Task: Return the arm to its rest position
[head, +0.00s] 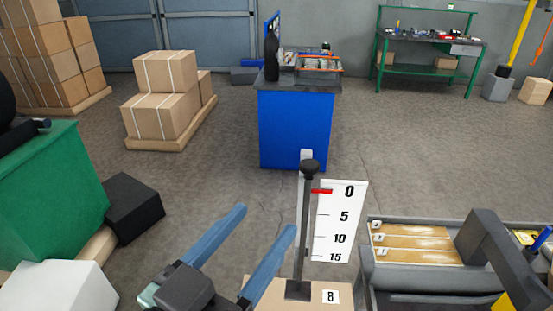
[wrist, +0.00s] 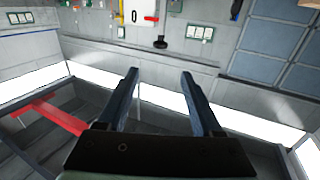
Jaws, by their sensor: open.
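My gripper (head: 266,219) is at the lower middle of the head view. Its two blue fingers stand wide apart and point up and to the right. Nothing shows between them. In the wrist view the gripper (wrist: 159,75) is also open and empty, facing a grey wall and bright white strips. In the head view, just right of the fingers, a dark post with a black knob (head: 310,167) stands on a light brown block (head: 331,295) labelled 8. Beside it is a white scale (head: 340,222) marked 0 to 15, with a red pointer near 0.
A grey station (head: 385,285) with wooden strips (head: 415,240) and a dark arm stands at right. A blue cabinet (head: 295,130) is beyond. A green block (head: 50,190), a black box (head: 133,208) and cartons (head: 165,72) are at left. The floor between is clear.

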